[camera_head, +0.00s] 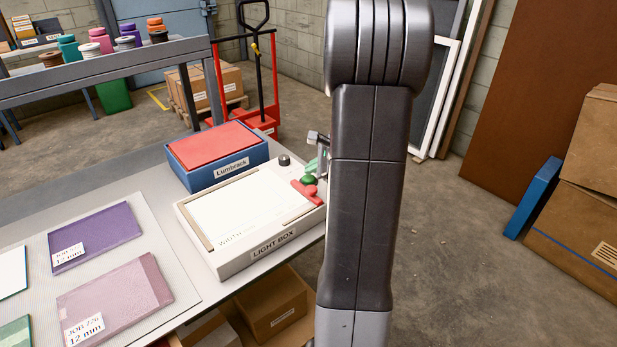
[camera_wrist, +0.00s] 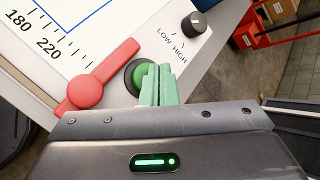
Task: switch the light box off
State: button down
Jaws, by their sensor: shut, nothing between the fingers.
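The light box (camera_head: 235,264) stands on the table with a bright white top panel. On its right side are a red lever (camera_head: 306,194), a green round button (camera_head: 308,181) and a black knob (camera_head: 284,160). In the wrist view, the lever (camera_wrist: 107,70) lies slantwise beside the green button (camera_wrist: 138,76), and the knob (camera_wrist: 194,22) sits by the words LOW and HIGH. My gripper (camera_wrist: 159,72) is shut and empty, its green fingertips over the right edge of the button, partly hiding it. I cannot tell whether they touch it. My arm covers the area right of the box.
Purple (camera_head: 95,235) and pink (camera_head: 115,290) sheets lie on a mat to the left. A red pallet truck (camera_head: 270,110) stands behind.

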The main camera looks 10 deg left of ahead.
aim_at(312, 179)
dwell(0.6)
jog(key=shift+f+b, duration=0.35)
jog(key=shift+f, duration=0.25)
dwell(0.5)
jog(key=shift+r+p, duration=0.45)
jog(key=shift+r, duration=0.15)
notch_tip(312, 179, up, 6)
jog(key=p, duration=0.5)
